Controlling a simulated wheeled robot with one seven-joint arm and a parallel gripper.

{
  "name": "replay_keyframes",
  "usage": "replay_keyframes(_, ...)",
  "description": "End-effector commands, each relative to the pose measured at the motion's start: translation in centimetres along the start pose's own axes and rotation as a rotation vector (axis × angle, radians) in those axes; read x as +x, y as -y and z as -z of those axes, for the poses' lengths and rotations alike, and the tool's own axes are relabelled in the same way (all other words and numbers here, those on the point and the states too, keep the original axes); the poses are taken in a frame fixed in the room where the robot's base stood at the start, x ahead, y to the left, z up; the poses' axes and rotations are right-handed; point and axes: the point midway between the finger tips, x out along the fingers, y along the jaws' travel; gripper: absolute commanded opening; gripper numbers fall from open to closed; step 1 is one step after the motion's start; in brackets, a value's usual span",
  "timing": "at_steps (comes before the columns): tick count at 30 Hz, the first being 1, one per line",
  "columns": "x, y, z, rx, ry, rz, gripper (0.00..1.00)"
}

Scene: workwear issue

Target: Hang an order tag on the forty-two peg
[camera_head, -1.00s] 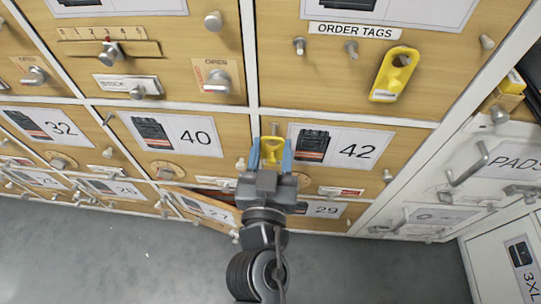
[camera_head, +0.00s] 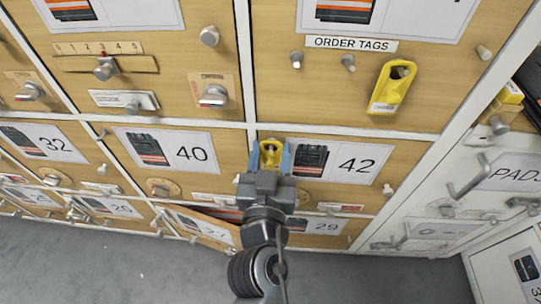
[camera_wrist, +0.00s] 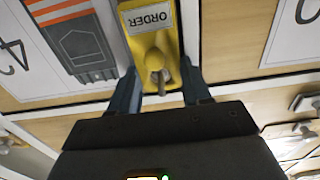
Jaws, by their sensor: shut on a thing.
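My gripper (camera_head: 271,158) is shut on a yellow order tag (camera_head: 270,148), held upright in front of the door labelled 42 (camera_head: 361,165), at its upper left. In the wrist view the tag (camera_wrist: 172,50) shows the word ORDER upside down, and its holed end lies between the fingers. A grey peg (camera_wrist: 165,77) shows at the tag's hole there. I cannot tell whether the tag is around the peg or only in front of it. Another yellow tag (camera_head: 389,92) hangs under the ORDER TAGS sign (camera_head: 350,43).
Two bare pegs, left (camera_head: 297,59) and middle (camera_head: 348,63), stick out beside the hanging tag. The 40 door (camera_head: 182,153) is to the left. The 27 door (camera_head: 205,228) stands ajar below. A white PADS cabinet (camera_head: 510,180) is at the right.

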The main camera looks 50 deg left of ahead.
Motion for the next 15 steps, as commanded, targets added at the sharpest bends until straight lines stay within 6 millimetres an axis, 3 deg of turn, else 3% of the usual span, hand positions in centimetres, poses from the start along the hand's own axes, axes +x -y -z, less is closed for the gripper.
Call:
replay_keyframes(14,-0.01,-0.02,0.01,0.000,0.000,0.000,0.20)
replay_keyframes(15,-0.01,-0.02,0.01,0.000,0.000,0.000,0.51)
